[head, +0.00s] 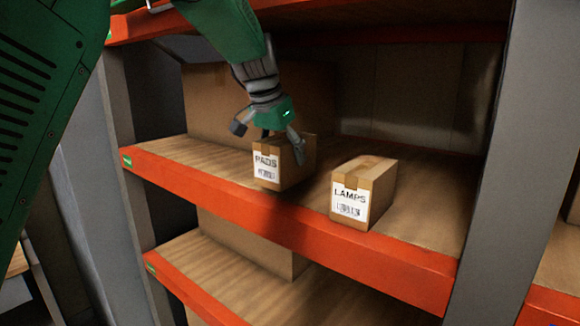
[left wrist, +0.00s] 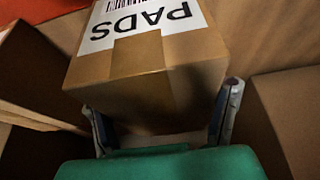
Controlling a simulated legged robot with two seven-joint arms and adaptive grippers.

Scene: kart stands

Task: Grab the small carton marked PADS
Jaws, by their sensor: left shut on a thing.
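The small carton marked PADS (head: 268,172) is at the front of the middle shelf in the head view, left of the carton marked LAMPS (head: 350,204). My left gripper (head: 281,142) comes down on it from above, its fingers at the top of the carton. In the left wrist view the PADS carton (left wrist: 148,62) fills the upper middle, its label upside down. The left gripper (left wrist: 163,122) has one finger on each side of the carton and is shut on it. I cannot tell whether the carton is clear of the shelf. My right gripper is not in view.
The wooden shelf has an orange front edge (head: 300,222) and stands between grey posts (head: 500,170). A large brown box (head: 215,105) stands behind the PADS carton. Another box (head: 255,245) is on the shelf below.

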